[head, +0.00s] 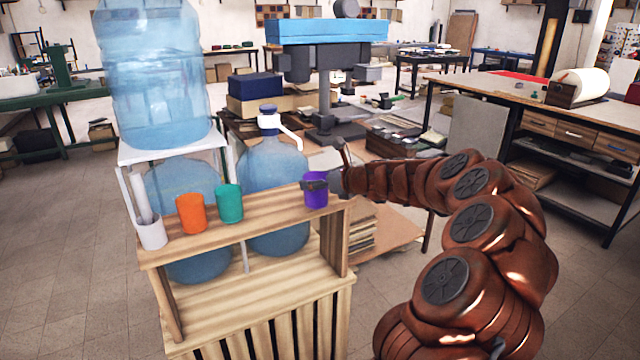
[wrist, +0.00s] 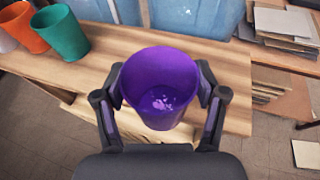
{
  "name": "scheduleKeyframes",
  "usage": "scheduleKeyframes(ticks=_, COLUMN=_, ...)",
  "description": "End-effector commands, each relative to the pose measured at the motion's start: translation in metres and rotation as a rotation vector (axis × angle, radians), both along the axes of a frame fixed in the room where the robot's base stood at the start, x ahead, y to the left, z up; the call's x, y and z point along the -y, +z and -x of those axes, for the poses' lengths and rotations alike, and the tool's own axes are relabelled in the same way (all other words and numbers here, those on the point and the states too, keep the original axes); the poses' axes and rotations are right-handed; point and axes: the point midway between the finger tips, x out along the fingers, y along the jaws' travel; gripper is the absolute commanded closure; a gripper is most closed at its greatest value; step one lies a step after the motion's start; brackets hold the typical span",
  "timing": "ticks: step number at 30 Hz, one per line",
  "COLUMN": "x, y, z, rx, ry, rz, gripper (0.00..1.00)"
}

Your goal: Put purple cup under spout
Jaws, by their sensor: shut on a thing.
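The purple cup (head: 316,192) is upright at the right end of the wooden stand's top board (head: 270,215). My gripper (head: 322,185) comes in from the right and is shut on it. In the wrist view the purple cup (wrist: 158,88) sits between the two fingers of my gripper (wrist: 159,86); its mouth is open to the camera. I cannot tell whether its base touches the board. Behind the board stands a blue water jug (head: 268,165) with a dark cap and a white spout-like piece (head: 290,132) pointing right.
An orange cup (head: 191,213) and a green cup (head: 229,203) stand on the board's left part, with a white cup (head: 152,233) at its end. A large water bottle (head: 155,80) rests on a white stand. The board is clear between the green and purple cups.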

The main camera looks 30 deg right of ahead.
Motion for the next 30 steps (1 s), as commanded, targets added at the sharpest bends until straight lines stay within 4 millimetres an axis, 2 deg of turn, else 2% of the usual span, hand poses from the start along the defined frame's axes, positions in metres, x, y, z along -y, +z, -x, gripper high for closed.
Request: scheduleKeyframes(ticks=30, x=0.005, y=-0.008, z=-0.062, rx=0.0, ry=0.0, rz=0.0, gripper=0.64)
